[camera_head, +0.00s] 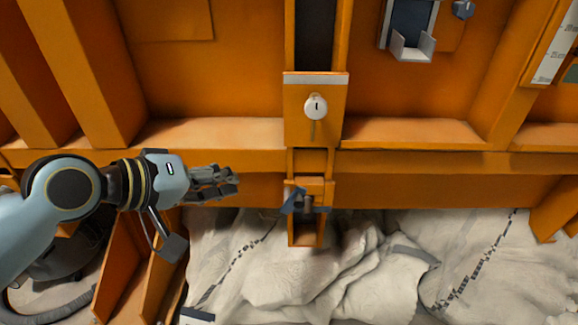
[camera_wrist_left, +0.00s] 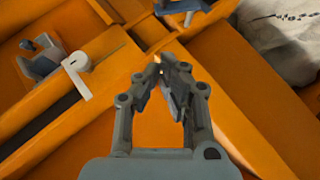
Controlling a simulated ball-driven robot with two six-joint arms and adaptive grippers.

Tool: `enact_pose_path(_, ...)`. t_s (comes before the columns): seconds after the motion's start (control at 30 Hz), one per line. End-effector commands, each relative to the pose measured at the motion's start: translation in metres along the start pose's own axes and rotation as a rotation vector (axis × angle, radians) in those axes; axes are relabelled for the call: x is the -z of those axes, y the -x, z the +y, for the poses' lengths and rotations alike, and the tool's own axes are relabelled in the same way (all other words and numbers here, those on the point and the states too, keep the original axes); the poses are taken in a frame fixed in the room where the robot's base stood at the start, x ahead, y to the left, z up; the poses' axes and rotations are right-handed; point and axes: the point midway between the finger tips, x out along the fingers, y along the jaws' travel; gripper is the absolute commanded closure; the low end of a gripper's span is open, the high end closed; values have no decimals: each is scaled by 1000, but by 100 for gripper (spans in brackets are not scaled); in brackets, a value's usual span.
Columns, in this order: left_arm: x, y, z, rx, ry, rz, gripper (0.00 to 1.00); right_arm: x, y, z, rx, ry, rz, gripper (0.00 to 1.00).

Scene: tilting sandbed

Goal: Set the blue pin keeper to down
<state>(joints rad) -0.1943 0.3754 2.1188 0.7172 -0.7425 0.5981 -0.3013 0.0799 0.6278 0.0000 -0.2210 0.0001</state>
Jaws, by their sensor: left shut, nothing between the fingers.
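The blue pin keeper (camera_head: 293,200) is a small blue flap at a grey pin (camera_head: 307,203) on the lower orange bracket, at the middle of the head view. It looks tilted; its exact setting is too small to tell. A blue-grey part at the top edge of the left wrist view (camera_wrist_left: 184,8) appears to be the same keeper, partly cut off. My left gripper (camera_head: 236,183) is shut and empty, to the left of the keeper and apart from it. Its fingertips (camera_wrist_left: 170,62) meet in the left wrist view. My right gripper is not in view.
A white round tag (camera_head: 316,107) hangs on the orange plate above the keeper. An orange ledge (camera_head: 410,133) runs across; crumpled pale canvas (camera_head: 250,265) lies below.

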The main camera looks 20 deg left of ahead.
Motion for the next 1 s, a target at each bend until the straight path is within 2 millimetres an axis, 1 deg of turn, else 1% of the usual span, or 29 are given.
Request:
enact_pose_path(0.07, 2, -4, 1, -2, 7, -1, 100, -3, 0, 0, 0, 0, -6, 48)
enact_pose_path(0.17, 0, -15, 0, -3, 10, 0, 100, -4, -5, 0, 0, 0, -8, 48)
enact_pose_path(0.27, 0, -33, 0, -4, 11, -1, 100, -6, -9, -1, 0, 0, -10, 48)
enact_pose_path(0.5, -1, -85, 0, -3, 8, -1, 100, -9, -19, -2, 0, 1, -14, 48)
enact_pose_path(0.6, -1, -105, 0, -3, 7, -3, 100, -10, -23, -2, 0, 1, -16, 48)
enact_pose_path(0.73, -18, -117, 0, -1, 7, -3, 100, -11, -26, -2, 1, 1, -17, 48)
enact_pose_path(0.83, -24, -124, 0, -2, 6, -1, 100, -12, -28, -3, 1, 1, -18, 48)
enact_pose_path(1.0, -28, -128, 1, -1, 3, -1, 100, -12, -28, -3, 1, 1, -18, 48)
